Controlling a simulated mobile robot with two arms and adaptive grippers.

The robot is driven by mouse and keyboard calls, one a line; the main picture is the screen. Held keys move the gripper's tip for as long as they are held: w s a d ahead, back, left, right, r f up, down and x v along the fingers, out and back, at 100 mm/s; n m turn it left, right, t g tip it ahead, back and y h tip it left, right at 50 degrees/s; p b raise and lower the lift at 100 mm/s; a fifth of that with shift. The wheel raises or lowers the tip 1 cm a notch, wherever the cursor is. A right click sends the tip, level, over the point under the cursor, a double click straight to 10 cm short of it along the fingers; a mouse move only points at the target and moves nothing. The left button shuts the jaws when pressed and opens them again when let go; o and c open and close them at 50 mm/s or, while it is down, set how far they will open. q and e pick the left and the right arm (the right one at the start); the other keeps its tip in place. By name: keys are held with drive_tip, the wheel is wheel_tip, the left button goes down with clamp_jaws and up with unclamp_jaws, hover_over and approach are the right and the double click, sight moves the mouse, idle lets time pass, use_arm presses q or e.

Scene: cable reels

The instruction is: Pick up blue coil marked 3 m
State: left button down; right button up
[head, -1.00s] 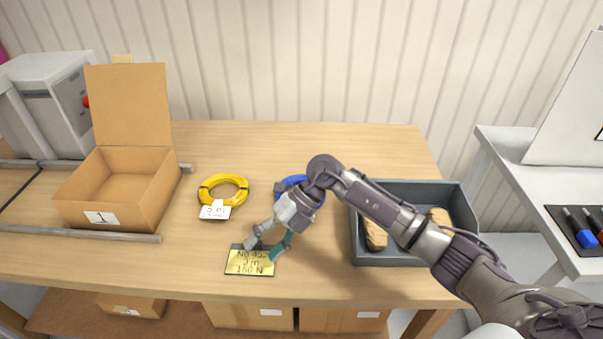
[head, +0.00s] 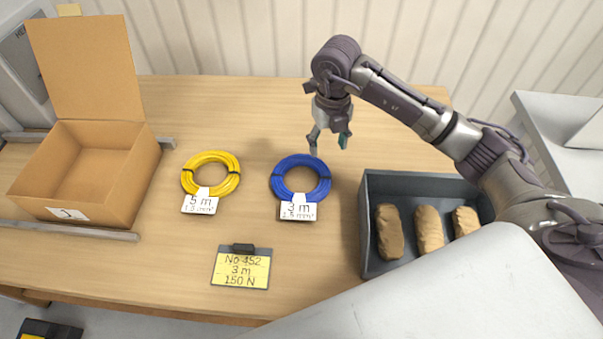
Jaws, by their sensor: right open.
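The blue coil (head: 301,177) lies flat on the table, with a white tag reading 3 m at its front edge. A yellow coil (head: 210,175) with a tag reading 5 m lies to its left. My right gripper (head: 328,146) points down, open and empty, just behind and slightly right of the blue coil. It appears above the table and apart from the coil. My left gripper is not in view.
A yellow note (head: 241,268) reading No 452, 3 m, 150 N lies in front. An open cardboard box (head: 140,175) stands at the left. A dark grey tray (head: 372,262) with three brown lumps (head: 429,229) stands at the right. The table behind the coils is clear.

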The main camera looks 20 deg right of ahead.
hover_over(324, 170)
wheel_tip(324, 170, down, 5)
drive_tip(key=shift+s+d+r+p, duration=0.1)
drive_tip(key=shift+d+r+p, duration=0.05)
drive_tip(key=shift+p, duration=0.15)
wheel_tip(324, 170, down, 5)
drive_tip(key=shift+r+p, duration=0.1)
drive_tip(key=shift+p, duration=0.9)
drive_tip(key=shift+f, duration=0.25)
drive_tip(key=shift+r, duration=0.1)
clamp_jaws()
